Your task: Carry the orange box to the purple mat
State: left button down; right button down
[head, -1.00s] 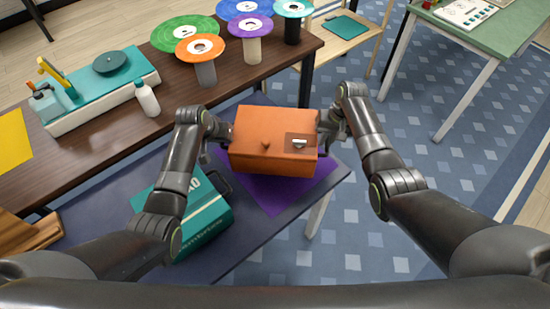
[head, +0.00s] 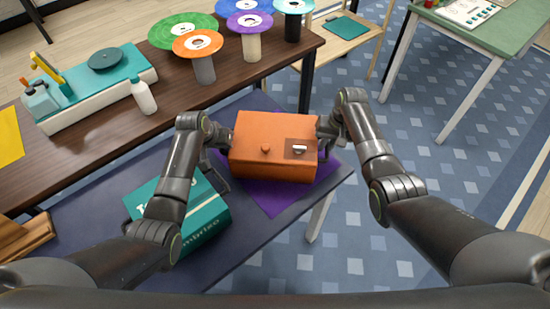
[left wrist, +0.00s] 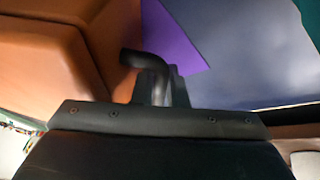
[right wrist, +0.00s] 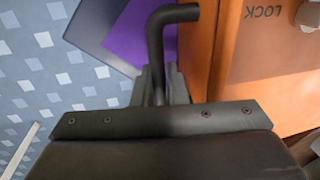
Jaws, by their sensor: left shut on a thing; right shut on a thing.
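The orange box (head: 268,165) has a small knob and a latch panel on it. It is level, over the purple mat (head: 272,200), whose front and right parts show; the rest is hidden under the box. I cannot tell whether the box touches the mat. My left gripper (head: 226,142) is shut at the box's left side, my right gripper (head: 325,135) at its right side. In the left wrist view, a dark bent bar (left wrist: 145,62) shows beside the box wall (left wrist: 50,50). A similar bar (right wrist: 165,30) shows in the right wrist view beside the box (right wrist: 240,60).
The mat lies on a dark blue table (head: 90,215). A teal box (head: 200,225) stands left of the mat, close to my left arm. A brown table (head: 110,120) behind holds colored discs on stands, a white bottle (head: 143,96) and a teal-topped device. Patterned floor lies to the right.

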pick_arm(q)
jog(key=c, duration=1.5)
grip_release()
pick_arm(e)
jog(key=c, duration=1.5)
grip_release()
pick_arm(q)
jog(key=shift+o, duration=0.2)
jog(key=shift+s+r, duration=0.1)
pick_arm(e)
jog(key=shift+o, duration=0.2)
pick_arm(q)
jog(key=v, duration=0.7)
jog(key=shift+r, duration=0.35)
pick_arm(e)
notch_tip(320, 180, up, 12)
jog(key=d, duration=0.2)
jog(key=shift+s, duration=0.15)
pick_arm(q)
jog(key=shift+s+a, duration=0.1)
jog(key=shift+a, duration=0.05)
pick_arm(e)
jog(key=shift+d+f, duration=0.1)
